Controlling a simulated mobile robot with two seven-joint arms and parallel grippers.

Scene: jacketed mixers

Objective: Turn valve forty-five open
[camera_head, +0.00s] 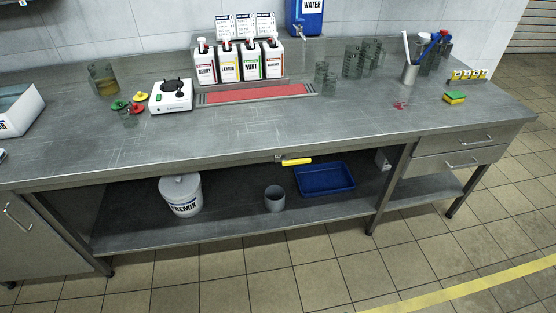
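A yellow handle (296,161), shaped like a lever, sits at the front edge of the steel bench (240,135). It points to the right, roughly along the edge, from a small metal fitting at its left end. No number or label can be read on it, so I cannot tell whether it is valve forty-five. A blue water container (305,14) with a small tap stands at the back of the bench. Neither of my grippers is in view.
Syrup bottles (228,66) stand behind a red mat (255,93). A white hot-plate-like device (171,96) and glass jars (354,62) stand on the bench. Below are a premix bucket (181,195), a grey cup (274,198) and a blue tray (325,178). The floor in front is clear.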

